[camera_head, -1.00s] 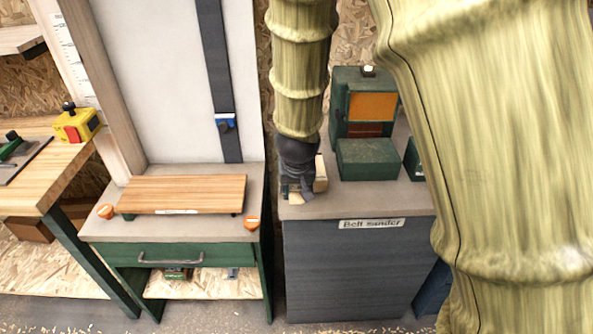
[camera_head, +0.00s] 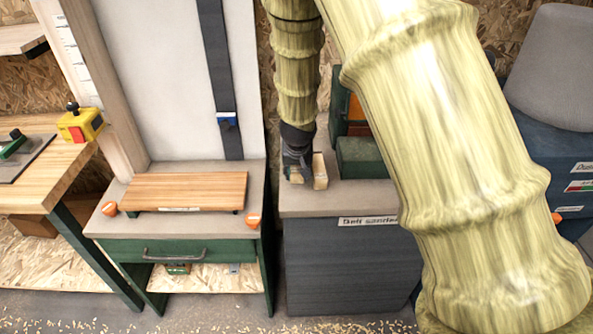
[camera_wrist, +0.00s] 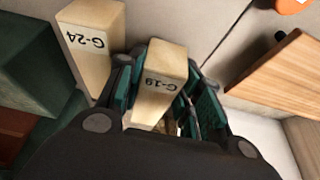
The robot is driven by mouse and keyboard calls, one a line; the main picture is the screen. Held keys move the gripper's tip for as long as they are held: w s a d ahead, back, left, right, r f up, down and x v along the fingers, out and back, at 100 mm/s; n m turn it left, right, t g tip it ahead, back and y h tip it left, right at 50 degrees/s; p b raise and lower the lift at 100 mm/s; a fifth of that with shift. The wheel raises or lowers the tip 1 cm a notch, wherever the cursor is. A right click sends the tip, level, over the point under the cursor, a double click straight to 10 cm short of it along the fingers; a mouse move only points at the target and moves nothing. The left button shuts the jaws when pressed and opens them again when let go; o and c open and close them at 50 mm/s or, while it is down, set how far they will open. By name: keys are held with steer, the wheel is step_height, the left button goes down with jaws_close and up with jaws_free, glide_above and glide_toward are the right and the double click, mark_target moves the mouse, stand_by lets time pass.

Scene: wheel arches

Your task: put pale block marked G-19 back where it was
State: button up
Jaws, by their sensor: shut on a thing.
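The pale block marked G-19 (camera_wrist: 160,78) is between the fingers of my gripper (camera_wrist: 160,95) in the wrist view, its label end showing. My gripper is shut on it. In the head view my gripper (camera_head: 296,172) is low over the left end of the belt sander's grey top (camera_head: 350,200). The held block (camera_head: 296,178) shows only in part there. A second pale block, marked G-24 (camera_wrist: 92,42), stands just beside the gripper; in the head view it is the upright block (camera_head: 320,171) to the right. Whether G-19 touches the top cannot be told.
The green sander body (camera_head: 362,157) stands right of the blocks. To the left, across a narrow gap, is a bench with a wooden board (camera_head: 185,190) and orange knobs (camera_head: 253,220). A yellow switch box (camera_head: 80,125) sits on the far-left table. My arm hides much of the right.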

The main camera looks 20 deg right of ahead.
steer(key=shift+d+f, duration=0.1)
steer(key=shift+f, duration=0.4)
steer(key=o, duration=0.8)
steer(key=shift+f, duration=0.1)
steer(key=shift+s+r+p, duration=0.1)
steer(key=shift+r+p, duration=0.2)
steer(key=shift+r, duration=0.25)
steer(key=p+v, duration=0.8)
steer(key=v, duration=0.3)
